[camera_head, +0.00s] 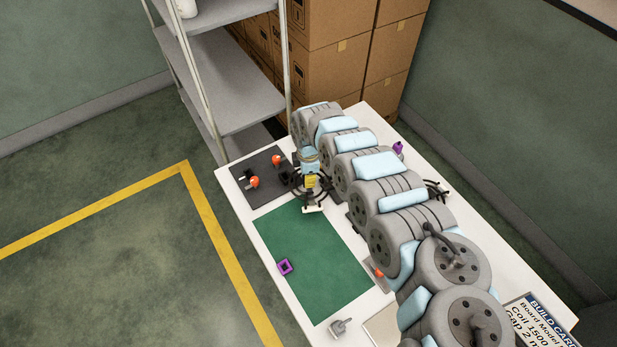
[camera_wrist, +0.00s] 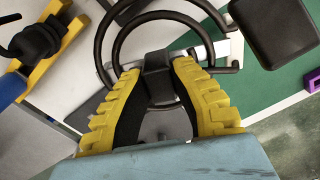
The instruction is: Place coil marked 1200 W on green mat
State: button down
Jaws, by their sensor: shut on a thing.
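The green mat (camera_head: 318,275) lies on the white table, left of my arm. My gripper (camera_head: 310,182), with yellow fingers, is at the mat's far edge. In the wrist view my gripper (camera_wrist: 158,72) is shut on the black block of a dark ring-shaped coil (camera_wrist: 168,14). The held coil (camera_head: 296,186) also shows in the head view, between the dark grey mat and the green mat. No wattage marking is readable on it. Whether it touches the table is unclear. Another dark coil (camera_head: 437,189) lies at the table's right side, partly hidden by my arm.
A purple square piece (camera_head: 284,267) sits on the green mat's left part. A dark grey mat (camera_head: 243,170) carries orange-topped parts (camera_head: 277,160). A small grey metal part (camera_head: 341,327) lies near the front. A build card (camera_head: 541,322) stands front right. Shelves and boxes stand behind.

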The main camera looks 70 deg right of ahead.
jog(key=shift+f, duration=0.25)
jog(key=c, duration=1)
grip_release()
jog(key=shift+r, duration=0.1)
notch_tip(320, 180, up, 12)
jog(key=shift+w+d+f, duration=0.1)
